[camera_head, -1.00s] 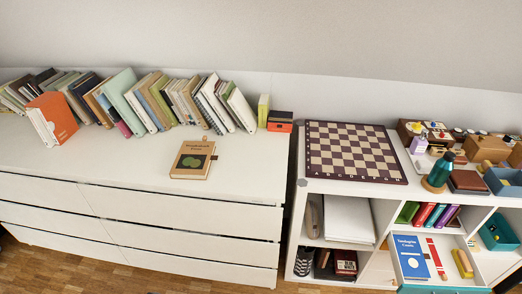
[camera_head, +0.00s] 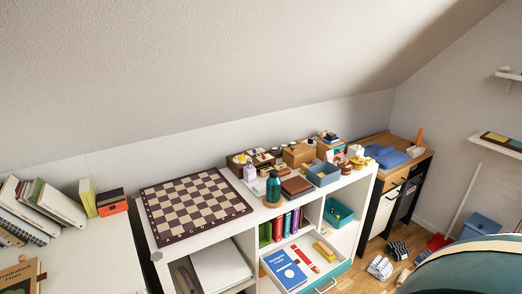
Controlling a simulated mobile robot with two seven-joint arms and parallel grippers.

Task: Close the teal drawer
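The teal drawer (camera_head: 334,279) is pulled open at the lower middle right of the head view, in the white cube shelf. Its front is teal with a pale handle (camera_head: 326,285). Inside lie a blue book (camera_head: 285,270), a red item (camera_head: 305,258) and a yellow item (camera_head: 323,250). Neither of my grippers shows in the view.
A chessboard (camera_head: 195,205), a teal bottle (camera_head: 273,187) and a blue-grey bin (camera_head: 323,173) stand on the shelf top. A wooden-topped cabinet (camera_head: 408,160) stands right of the shelf. Striped items (camera_head: 380,267) lie on the floor right of the drawer. A large teal rounded object (camera_head: 470,268) fills the lower right corner.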

